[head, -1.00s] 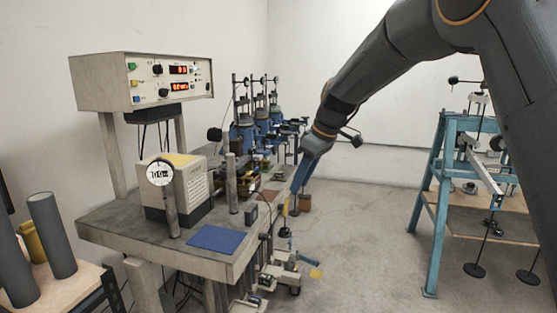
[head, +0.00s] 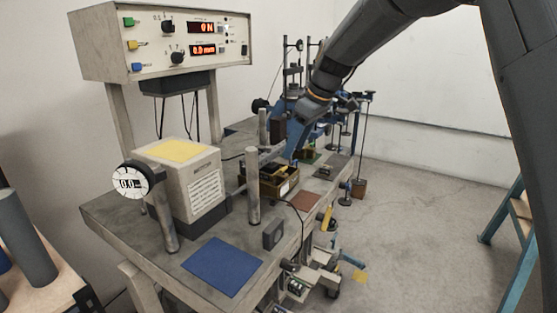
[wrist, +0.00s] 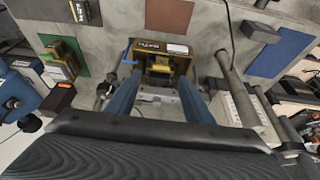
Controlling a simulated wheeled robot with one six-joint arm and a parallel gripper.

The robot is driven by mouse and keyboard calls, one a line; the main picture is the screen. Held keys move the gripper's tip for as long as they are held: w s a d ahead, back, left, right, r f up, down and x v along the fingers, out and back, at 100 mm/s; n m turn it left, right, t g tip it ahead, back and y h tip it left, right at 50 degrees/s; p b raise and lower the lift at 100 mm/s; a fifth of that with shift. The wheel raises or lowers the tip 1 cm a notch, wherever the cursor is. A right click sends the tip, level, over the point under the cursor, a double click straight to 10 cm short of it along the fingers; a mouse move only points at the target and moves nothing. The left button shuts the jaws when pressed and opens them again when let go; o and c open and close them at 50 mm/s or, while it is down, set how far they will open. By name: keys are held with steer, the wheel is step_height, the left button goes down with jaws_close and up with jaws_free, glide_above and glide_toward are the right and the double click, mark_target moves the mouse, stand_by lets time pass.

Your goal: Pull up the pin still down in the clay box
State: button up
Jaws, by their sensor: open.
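A brass-coloured box (head: 270,182) sits in the machine on the grey bench, behind a grey post. In the wrist view this box (wrist: 178,66) lies straight ahead, with a white label and a dark label whose upside-down letters I cannot read surely. Its pins are too small to tell up from down. My gripper (head: 293,153) is above and just behind the box in the head view.
Grey posts (head: 253,185) stand close to the box. A white block with a yellow top (head: 178,150), a dial (head: 130,182) and a blue mat (head: 222,266) are nearer. Another small box stands on a green mat (wrist: 63,53). Blue machines stand along the back.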

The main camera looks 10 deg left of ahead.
mark_target(284, 168)
steer(key=p+x, duration=0.2)
steer(key=x, duration=0.5)
steer(key=shift+a+f, duration=0.15)
steer(key=shift+a, duration=0.1)
